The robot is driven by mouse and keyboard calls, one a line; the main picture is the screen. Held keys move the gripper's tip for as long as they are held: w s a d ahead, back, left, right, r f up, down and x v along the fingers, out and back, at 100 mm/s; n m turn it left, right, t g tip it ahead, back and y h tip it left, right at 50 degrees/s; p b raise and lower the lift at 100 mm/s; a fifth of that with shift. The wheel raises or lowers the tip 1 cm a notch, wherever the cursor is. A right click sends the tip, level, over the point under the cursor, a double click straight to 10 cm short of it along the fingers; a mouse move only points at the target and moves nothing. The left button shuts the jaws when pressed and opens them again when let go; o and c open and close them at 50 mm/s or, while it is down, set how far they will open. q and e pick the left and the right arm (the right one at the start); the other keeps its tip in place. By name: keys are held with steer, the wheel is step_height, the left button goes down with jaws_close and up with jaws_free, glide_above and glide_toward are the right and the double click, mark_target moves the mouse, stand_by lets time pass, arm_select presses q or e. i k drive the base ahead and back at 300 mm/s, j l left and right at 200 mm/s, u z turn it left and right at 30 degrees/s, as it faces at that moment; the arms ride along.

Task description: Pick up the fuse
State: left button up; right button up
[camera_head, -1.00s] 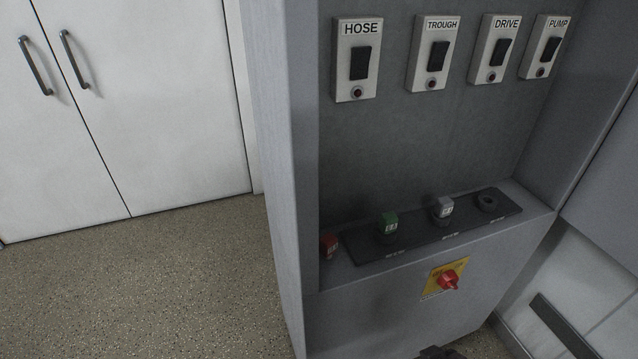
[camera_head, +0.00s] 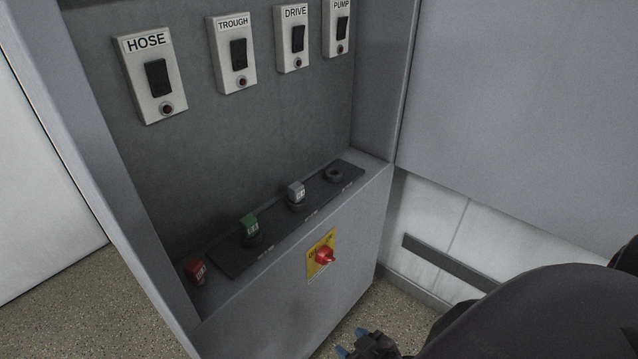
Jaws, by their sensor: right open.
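Three small fuse-like blocks are on the ledge of the grey cabinet. A red one (camera_head: 196,270) is at the left end, beside the dark strip (camera_head: 275,226). A green one (camera_head: 249,226) and a grey one (camera_head: 296,192) stand upright in round holders on the strip. The holder (camera_head: 334,175) at the strip's right end looks empty. My right gripper (camera_head: 352,342) is at the bottom edge, with blue fingertips, open and apart from all the blocks. It is below and to the right of the ledge. My left gripper is not in view.
Switches labelled HOSE (camera_head: 153,80), TROUGH, DRIVE and PUMP are on the back panel. A red rotary knob (camera_head: 325,256) on a yellow plate (camera_head: 313,263) sticks out of the cabinet front. Side walls bound the ledge. Speckled floor (camera_head: 70,315) shows at lower left.

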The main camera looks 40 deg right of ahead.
mark_target(296, 191)
steer(key=z, duration=1)
